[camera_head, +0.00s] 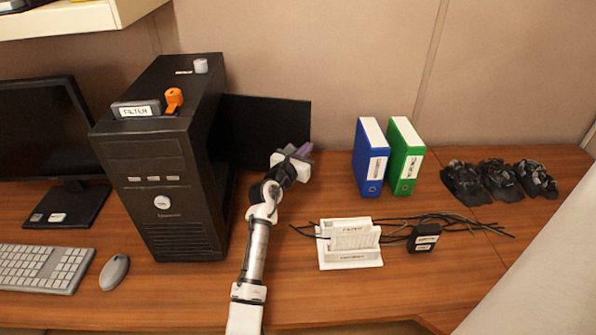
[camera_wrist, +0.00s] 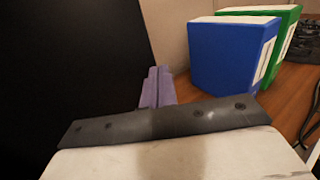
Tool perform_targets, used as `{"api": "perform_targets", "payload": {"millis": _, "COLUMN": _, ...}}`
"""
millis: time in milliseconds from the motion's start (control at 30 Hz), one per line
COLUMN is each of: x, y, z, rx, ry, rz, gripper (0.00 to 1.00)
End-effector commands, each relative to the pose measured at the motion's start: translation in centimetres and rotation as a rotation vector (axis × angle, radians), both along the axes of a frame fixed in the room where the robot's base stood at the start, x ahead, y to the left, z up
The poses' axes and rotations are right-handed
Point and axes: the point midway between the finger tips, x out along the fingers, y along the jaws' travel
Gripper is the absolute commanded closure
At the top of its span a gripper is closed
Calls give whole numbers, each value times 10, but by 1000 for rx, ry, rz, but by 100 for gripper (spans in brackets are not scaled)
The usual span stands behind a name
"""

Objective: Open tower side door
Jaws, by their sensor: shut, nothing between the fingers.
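The black computer tower (camera_head: 150,190) stands upright on the desk. Its side door (camera_head: 265,125) is a flat black panel that stands swung out to the right from the tower's right side. The panel also fills the left of the wrist view (camera_wrist: 70,65). My gripper (camera_head: 304,150) is at the panel's outer right edge, in front of it in the head view. Its purple fingers (camera_wrist: 158,88) are shut and empty, beside the panel's edge. I cannot tell whether they touch it. My arm hides part of the panel's lower edge.
Blue (camera_head: 369,160) and green (camera_head: 404,158) binders stand right of my gripper. A white filter holder (camera_head: 350,258), cables and a black box (camera_head: 424,238) lie in front. An orange item (camera_head: 173,98) and a filter (camera_head: 135,109) sit on the tower. Monitor (camera_head: 40,130) stands left.

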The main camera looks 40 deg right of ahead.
Motion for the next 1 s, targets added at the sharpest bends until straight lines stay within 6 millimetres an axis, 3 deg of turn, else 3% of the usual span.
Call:
{"api": "perform_targets", "payload": {"millis": 500, "x": 48, "y": -47, "z": -2, "rx": 0, "ry": -1, "rz": -1, "gripper": 100}}
{"api": "perform_targets", "payload": {"millis": 1000, "x": 63, "y": -58, "z": -1, "rx": 1, "ry": 0, "rz": 0, "gripper": 100}}
